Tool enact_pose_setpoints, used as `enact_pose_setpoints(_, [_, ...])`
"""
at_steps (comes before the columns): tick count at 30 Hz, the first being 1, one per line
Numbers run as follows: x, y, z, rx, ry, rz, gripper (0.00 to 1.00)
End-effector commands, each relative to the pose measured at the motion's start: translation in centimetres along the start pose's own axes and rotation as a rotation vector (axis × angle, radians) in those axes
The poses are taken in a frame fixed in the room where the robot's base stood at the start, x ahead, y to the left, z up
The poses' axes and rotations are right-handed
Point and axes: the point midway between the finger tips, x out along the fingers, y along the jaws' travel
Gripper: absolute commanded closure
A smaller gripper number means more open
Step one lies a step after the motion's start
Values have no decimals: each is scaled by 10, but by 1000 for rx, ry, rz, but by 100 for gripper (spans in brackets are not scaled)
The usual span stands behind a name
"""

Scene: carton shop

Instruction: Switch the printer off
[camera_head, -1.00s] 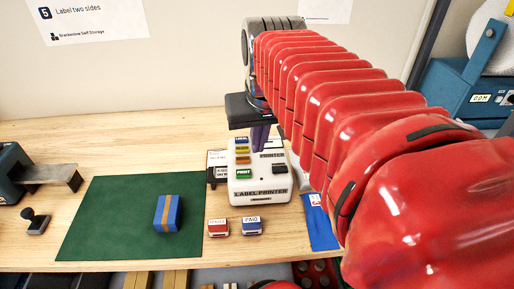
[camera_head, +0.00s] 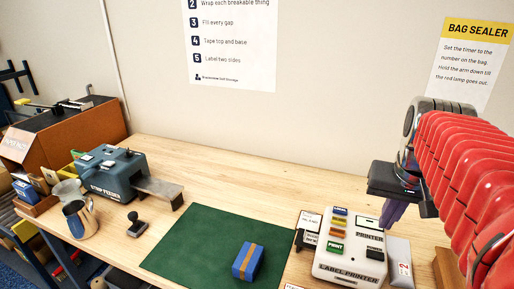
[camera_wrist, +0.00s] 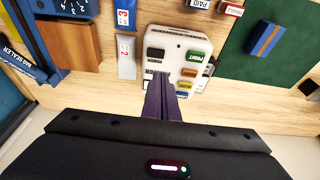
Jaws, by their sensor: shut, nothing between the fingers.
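The label printer (camera_head: 345,262) is a white box on the wooden bench, low and right of centre in the head view. Its top has a column of coloured buttons, a green PRINT button (camera_head: 336,247), a black button (camera_head: 375,254) and a small window. In the wrist view the printer (camera_wrist: 180,42) shows with the black button (camera_wrist: 155,54) on the left and the green one on the right. My gripper (camera_head: 388,222) has purple fingers pointing down, shut and empty. In the wrist view its fingers (camera_wrist: 162,82) overlap the printer's near part; contact cannot be told.
A green mat (camera_head: 205,243) with a blue taped box (camera_head: 248,262) lies left of the printer. A tape feeder (camera_head: 110,170), a stamp (camera_head: 137,226) and a metal jug (camera_head: 80,220) stand farther left. A grey packet (camera_head: 400,262) lies right of the printer. The back of the bench is clear.

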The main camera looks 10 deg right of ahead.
Motion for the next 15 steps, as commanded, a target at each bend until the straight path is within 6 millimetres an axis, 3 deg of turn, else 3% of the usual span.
enact_pose_setpoints(15, [80, 0, 1, -1, -5, 0, 100])
